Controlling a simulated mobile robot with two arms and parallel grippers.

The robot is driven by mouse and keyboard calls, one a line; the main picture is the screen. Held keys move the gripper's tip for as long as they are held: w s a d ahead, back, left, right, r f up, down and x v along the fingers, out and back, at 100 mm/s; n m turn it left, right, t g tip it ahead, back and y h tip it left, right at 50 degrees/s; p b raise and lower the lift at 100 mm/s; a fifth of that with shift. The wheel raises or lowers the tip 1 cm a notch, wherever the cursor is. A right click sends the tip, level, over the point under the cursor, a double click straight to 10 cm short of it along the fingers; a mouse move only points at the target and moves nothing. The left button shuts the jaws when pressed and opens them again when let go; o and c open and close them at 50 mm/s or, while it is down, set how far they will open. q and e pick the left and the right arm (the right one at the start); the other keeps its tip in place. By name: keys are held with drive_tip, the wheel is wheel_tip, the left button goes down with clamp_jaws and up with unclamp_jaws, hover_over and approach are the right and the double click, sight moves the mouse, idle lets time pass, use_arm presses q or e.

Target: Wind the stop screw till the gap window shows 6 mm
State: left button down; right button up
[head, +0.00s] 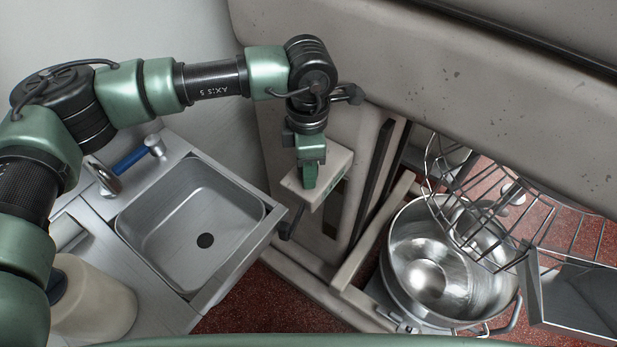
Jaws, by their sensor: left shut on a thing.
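My left gripper (309,181) points down at a pale beige box (338,163) on the front of the mixer's beige housing. Its green fingers are shut on a part at the box, which I take to be the stop screw. The fingers cover that part, so its shape and turn are hidden. I cannot make out the gap window or any reading at this size. My right gripper is not in view.
A steel sink (190,222) lies left of the box. A steel bowl (440,268) with a wire guard (505,215) stands at the right. A cream container (95,300) is at the lower left. The red speckled floor (262,303) shows between.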

use_arm(q)
drive_tip(key=shift+f+m+b, duration=0.3)
drive_tip(key=shift+m+b, duration=0.35)
drive_tip(key=shift+m, duration=0.25)
drive_tip(key=c, duration=1)
unclamp_jaws()
drive_tip(key=shift+r+p, duration=0.4)
drive_tip(key=shift+p, duration=0.25)
drive_tip(key=shift+o, duration=0.2)
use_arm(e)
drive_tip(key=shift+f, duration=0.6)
use_arm(q)
wheel_tip(320, 180, up, 7)
drive_tip(key=shift+p, duration=1.2)
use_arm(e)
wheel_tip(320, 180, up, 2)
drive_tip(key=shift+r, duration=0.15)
use_arm(q)
drive_tip(key=shift+f, duration=0.15)
